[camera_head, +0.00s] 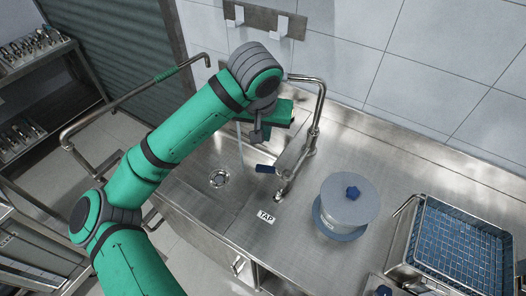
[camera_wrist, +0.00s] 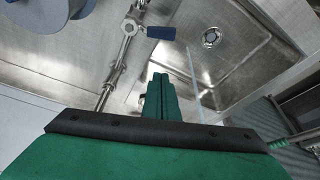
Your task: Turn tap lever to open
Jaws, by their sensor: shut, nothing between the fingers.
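The tap (camera_head: 283,183) stands on the steel counter at the right edge of the sink, its tall pipe rising and bending back behind my arm. Its blue lever (camera_head: 265,169) points left towards the sink. In the wrist view the blue lever (camera_wrist: 160,32) sticks out to the right of the tap body (camera_wrist: 130,27). My gripper (camera_wrist: 160,76) is shut and empty, its green fingers apart from the lever in the picture. A thin pale streak (camera_wrist: 193,85), which looks like running water, shows beside the fingers. My arm hides the spout's end.
A label reading TAP (camera_head: 266,216) lies in front of the tap. A lidded grey pot (camera_head: 349,204) with a blue knob stands to its right. A blue-lined wire basket (camera_head: 460,245) is farther right. The sink drain (camera_head: 220,178) lies to the left. A tiled wall (camera_head: 420,60) rises behind.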

